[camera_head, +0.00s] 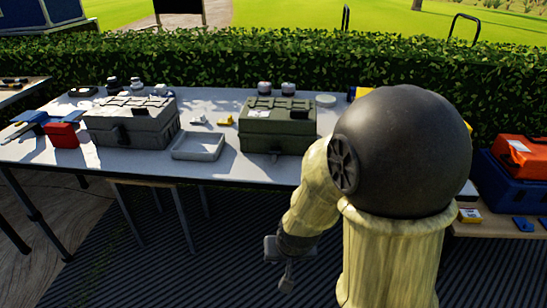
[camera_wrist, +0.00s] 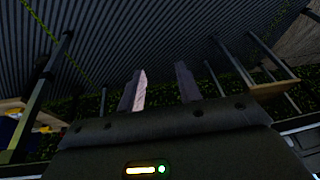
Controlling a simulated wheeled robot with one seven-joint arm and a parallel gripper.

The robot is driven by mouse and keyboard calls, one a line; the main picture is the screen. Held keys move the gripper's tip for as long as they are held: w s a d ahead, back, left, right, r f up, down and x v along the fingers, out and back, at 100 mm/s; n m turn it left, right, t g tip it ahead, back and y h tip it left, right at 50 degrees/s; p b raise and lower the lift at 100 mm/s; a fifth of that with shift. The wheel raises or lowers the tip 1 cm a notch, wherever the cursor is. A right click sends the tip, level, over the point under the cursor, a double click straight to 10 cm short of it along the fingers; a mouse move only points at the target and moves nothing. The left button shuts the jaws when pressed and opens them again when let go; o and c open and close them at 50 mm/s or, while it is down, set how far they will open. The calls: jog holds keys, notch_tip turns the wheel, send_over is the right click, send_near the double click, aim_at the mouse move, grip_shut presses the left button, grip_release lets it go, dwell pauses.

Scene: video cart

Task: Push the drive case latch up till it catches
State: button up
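Two latched cases stand closed on the table: a grey case (camera_head: 132,122) at left and an olive green case (camera_head: 278,125) right of the middle. Which one is the drive case I cannot tell. A dark latch (camera_head: 118,136) shows on the grey case's front. A small dark latch (camera_head: 273,155) shows low on the green case's front; its exact position is too small to tell. My gripper (camera_head: 282,275) hangs below table height, in front of the table and apart from both cases. In the wrist view its two fingers (camera_wrist: 162,88) stand apart with nothing between them.
A shallow grey tray (camera_head: 198,147) sits between the cases on the white table (camera_head: 225,170). A red box (camera_head: 63,135) is at left. Orange and blue cases (camera_head: 525,160) stand at far right. A hedge (camera_head: 220,60) runs behind. Table legs (camera_wrist: 240,60) show in the wrist view.

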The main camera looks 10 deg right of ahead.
jog(key=w+a+m+t+h+p, duration=0.1)
jog(key=w+m+t+h+p, duration=0.35)
jog(key=w+p, duration=0.4)
notch_tip(320, 180, up, 10)
jog(key=a+n+t+h+p, duration=0.1)
jog(key=a+n+t+p, duration=0.1)
jog(key=t+p, duration=0.4)
jog(key=t, duration=0.2)
jog(key=shift+s+n+t+p, duration=0.25)
jog(key=shift+n+t+p, duration=0.05)
jog(key=shift+n+t, duration=0.05)
jog(key=shift+w, duration=0.1)
